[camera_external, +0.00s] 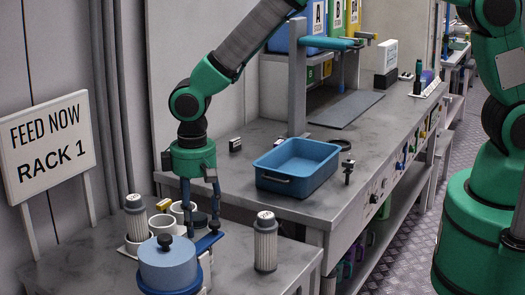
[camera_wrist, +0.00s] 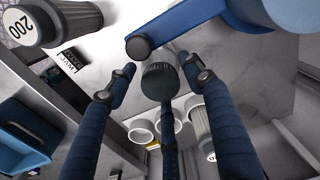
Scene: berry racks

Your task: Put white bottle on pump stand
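Two white-grey ribbed bottles stand upright on the near left bench: one at the right (camera_external: 265,245), and one at the back left (camera_external: 136,220). I cannot tell which one the task means. The right one also shows in the wrist view with "200" on its top (camera_wrist: 55,22). A blue round device (camera_external: 168,265) with a black knob and a side arm is at the bench front; it is probably the pump stand. My gripper (camera_external: 200,182) points down behind the blue device, between the bottles. Its fingers are spread, with no bottle between them. A dark round piece (camera_wrist: 158,82) shows between the fingertips.
Several white cups (camera_wrist: 141,131) stand close by my fingers, near the back left bottle. A blue tray (camera_external: 297,165) is on the longer bench to the right, with small dark items around it. A "FEED NOW RACK 1" sign (camera_external: 45,145) stands at the left.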

